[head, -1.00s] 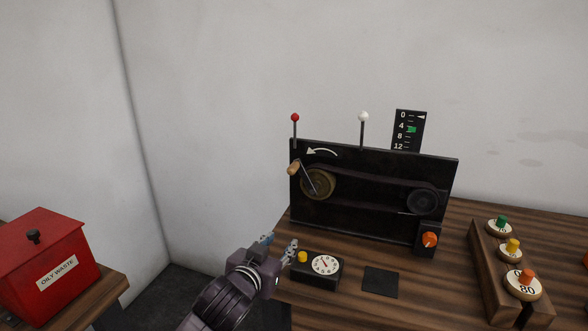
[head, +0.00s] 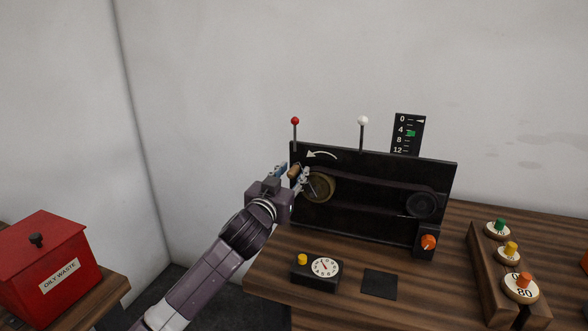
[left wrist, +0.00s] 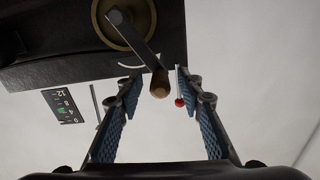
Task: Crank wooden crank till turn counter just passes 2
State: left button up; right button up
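The wooden crank handle (head: 294,170) sits at the left end of the black belt machine (head: 370,222), on an arm from the brass wheel (head: 320,187). My left gripper (head: 291,174) is open at the handle. In the left wrist view the handle (left wrist: 159,84) lies between the fingertips (left wrist: 157,82), with gaps on both sides. A small black box with a white round dial (head: 325,267) and a yellow knob stands in front; its needle points up-left, but the numbers are too small to read. My right gripper is not in view.
A curved white arrow (head: 322,155) above the wheel points left. A 0-to-12 scale (head: 408,134) has a green marker near 4. Red (head: 295,121) and white (head: 363,120) ball-topped rods stand at the machine. A black pad (head: 379,284) and weight rack (head: 497,275) are to the right.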

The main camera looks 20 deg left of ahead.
pick_arm(q)
jog(key=shift+w, duration=0.65)
grip_shut()
